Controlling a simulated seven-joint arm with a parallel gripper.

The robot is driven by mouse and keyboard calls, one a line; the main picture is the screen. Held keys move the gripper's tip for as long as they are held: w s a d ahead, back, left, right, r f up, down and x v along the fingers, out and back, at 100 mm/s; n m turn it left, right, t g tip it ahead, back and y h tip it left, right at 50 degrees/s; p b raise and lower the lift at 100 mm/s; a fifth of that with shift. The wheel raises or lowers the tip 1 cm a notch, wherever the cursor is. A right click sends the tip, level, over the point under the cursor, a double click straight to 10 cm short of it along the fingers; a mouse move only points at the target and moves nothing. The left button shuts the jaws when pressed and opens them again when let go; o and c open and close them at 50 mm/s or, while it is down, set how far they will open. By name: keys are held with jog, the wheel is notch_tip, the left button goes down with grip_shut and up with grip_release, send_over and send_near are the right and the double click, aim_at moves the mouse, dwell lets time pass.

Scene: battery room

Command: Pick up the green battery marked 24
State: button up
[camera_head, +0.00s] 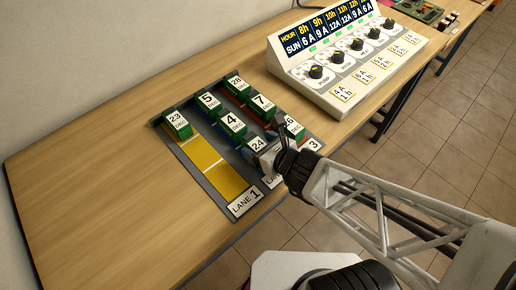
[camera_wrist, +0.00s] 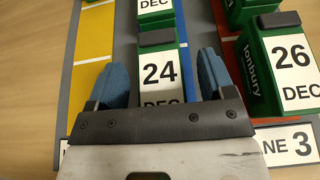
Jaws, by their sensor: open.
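The green battery marked 24 DEC (camera_head: 256,144) stands at the near end of the middle lane of the grey tray. In the wrist view, the battery marked 24 (camera_wrist: 160,66) shows its white label and dark top, with its lower part hidden by my gripper's body. My gripper (camera_wrist: 154,80) is open, with one blue finger on each side of this battery. The left finger is over the yellow lane side and the right finger is close to the battery's right side. In the head view my gripper (camera_head: 280,160) hangs over the tray's near end. Contact cannot be told.
The battery marked 26 (camera_wrist: 288,70) stands close right of the right finger. Batteries marked 4 (camera_head: 232,123) and 5 (camera_head: 208,102) stand behind in the same lane. Yellow lane 1 (camera_head: 213,170) is mostly empty. A control panel (camera_head: 345,70) stands farther right.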

aim_at(260, 147)
jog(key=c, duration=1.4)
jog(key=shift+r, duration=0.1)
jog(key=shift+r, duration=4.9)
